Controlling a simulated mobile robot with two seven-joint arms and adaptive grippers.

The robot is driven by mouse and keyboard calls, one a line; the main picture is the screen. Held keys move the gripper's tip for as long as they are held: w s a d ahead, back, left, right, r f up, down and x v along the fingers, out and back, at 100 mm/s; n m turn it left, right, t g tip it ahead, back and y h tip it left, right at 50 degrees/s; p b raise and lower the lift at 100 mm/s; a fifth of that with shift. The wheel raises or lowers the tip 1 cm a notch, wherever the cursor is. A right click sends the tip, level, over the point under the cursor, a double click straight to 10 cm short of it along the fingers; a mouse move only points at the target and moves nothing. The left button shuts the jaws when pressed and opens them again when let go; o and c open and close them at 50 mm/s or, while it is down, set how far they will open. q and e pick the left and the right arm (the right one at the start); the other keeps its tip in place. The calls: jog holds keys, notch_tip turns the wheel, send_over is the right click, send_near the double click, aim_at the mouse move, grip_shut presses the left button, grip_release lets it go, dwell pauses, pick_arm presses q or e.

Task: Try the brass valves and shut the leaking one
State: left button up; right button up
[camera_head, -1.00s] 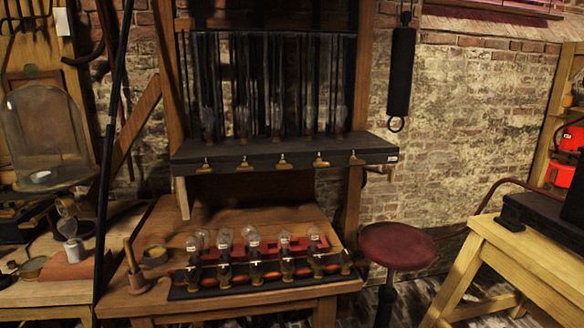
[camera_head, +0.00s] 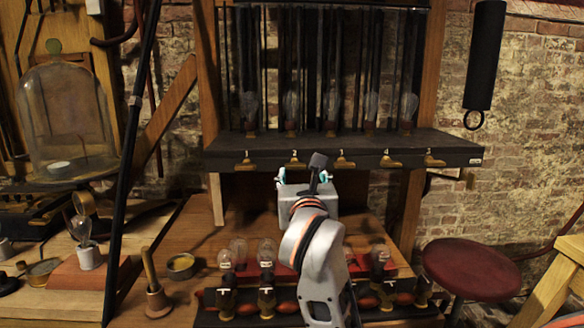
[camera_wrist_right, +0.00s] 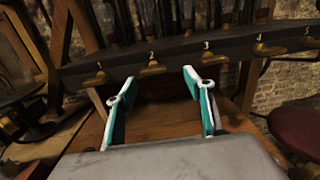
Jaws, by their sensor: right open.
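Several small brass valves sit in a row along the front of a dark shelf (camera_head: 225,158), under white number labels. The valve labelled 1 (camera_head: 246,164) is at the left, and the valve labelled 3 (camera_head: 344,163) is near the middle. My right gripper (camera_head: 303,178) is open and empty, just below and in front of the valves labelled 2 and 3. In the right wrist view, its teal fingers (camera_wrist_right: 159,78) stand apart, with the valve labelled 2 (camera_wrist_right: 152,68) beyond the gap. I cannot tell which valve leaks. My left gripper is not in view.
Glass tubes (camera_head: 332,103) stand on the shelf. Below, a bench (camera_head: 205,230) carries a row of bulbs (camera_head: 266,252), partly hidden by my right arm. A glass bell jar (camera_head: 65,115) is at left, a red stool (camera_head: 470,268) at right. A black cylinder (camera_head: 485,55) hangs on the wall.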

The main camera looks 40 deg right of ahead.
aim_at(296, 167)
jog(key=shift+w+a+y, duration=0.25)
jog(key=shift+w+y, duration=0.25)
jog(key=shift+w, duration=0.2)
jog(key=b+x, duration=0.1)
jog(key=x, duration=0.5)
jog(key=shift+w+d+r, duration=0.2)
jog(key=shift+w+d, duration=0.15)
jog(key=shift+w, duration=0.05)
jog(key=c, duration=1.1)
